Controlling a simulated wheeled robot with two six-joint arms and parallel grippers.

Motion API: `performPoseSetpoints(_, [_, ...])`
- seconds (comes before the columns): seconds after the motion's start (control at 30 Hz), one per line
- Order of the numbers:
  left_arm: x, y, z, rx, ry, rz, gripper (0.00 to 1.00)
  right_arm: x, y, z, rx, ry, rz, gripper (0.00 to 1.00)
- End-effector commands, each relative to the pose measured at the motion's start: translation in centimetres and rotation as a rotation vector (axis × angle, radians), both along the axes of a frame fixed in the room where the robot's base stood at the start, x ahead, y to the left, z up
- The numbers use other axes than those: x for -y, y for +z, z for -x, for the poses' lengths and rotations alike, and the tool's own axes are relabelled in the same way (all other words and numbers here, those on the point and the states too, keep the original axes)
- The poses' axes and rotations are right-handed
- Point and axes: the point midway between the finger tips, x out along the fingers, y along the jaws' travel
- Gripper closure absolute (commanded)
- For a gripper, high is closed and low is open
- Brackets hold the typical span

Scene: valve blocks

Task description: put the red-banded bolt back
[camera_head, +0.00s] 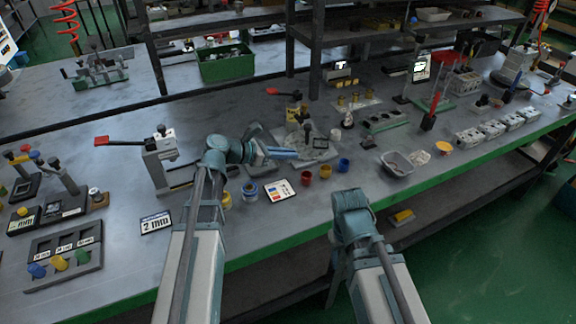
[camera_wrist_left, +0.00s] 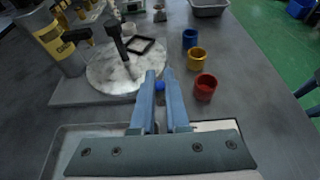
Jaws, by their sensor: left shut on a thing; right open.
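My left gripper (camera_head: 290,153) is above the bench, near a grey base with a round metal plate. In the left wrist view its fingers (camera_wrist_left: 165,82) are close together, and a small blue thing (camera_wrist_left: 160,86) shows between them. I cannot tell whether it is part of a bolt; I see no red band on it. A red cup (camera_head: 306,178), a yellow cup (camera_head: 325,171) and a blue cup (camera_head: 344,164) stand in a row to the right. My right gripper (camera_head: 350,203) is open near the bench's front edge; its fingertips are hard to make out.
The round plate (camera_wrist_left: 112,72) with a black-handled fixture lies beside the left fingers. A colour-marked card (camera_head: 281,190) and a blue jar (camera_head: 250,191) are in front. A red-handled clamp (camera_head: 158,155) stands left, a grey bin (camera_head: 397,164) right.

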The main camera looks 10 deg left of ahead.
Motion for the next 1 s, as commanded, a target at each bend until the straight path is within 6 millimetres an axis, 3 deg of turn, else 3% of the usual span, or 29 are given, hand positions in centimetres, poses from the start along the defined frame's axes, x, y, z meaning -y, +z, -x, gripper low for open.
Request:
performPoseSetpoints(0.3, [0.0,-3.7,0.0,0.0,0.0,0.0,1.0,0.0,-3.7,0.0,0.0,0.0,0.0,0.46])
performPoseSetpoints(0.57, [0.0,-3.5,0.0,0.0,0.0,0.0,1.0,0.0,-3.5,0.0,0.0,0.0,0.0,0.46])
performPoseSetpoints(0.97, [0.0,-4.8,0.1,-0.003,-0.003,-0.005,1.0,0.0,-4.7,0.0,0.0,0.0,0.0,0.46])
performPoseSetpoints(1.0, [0.0,-4.8,0.1,-0.003,-0.004,-0.005,0.84,0.0,-4.6,0.0,0.0,0.0,0.0,0.46])
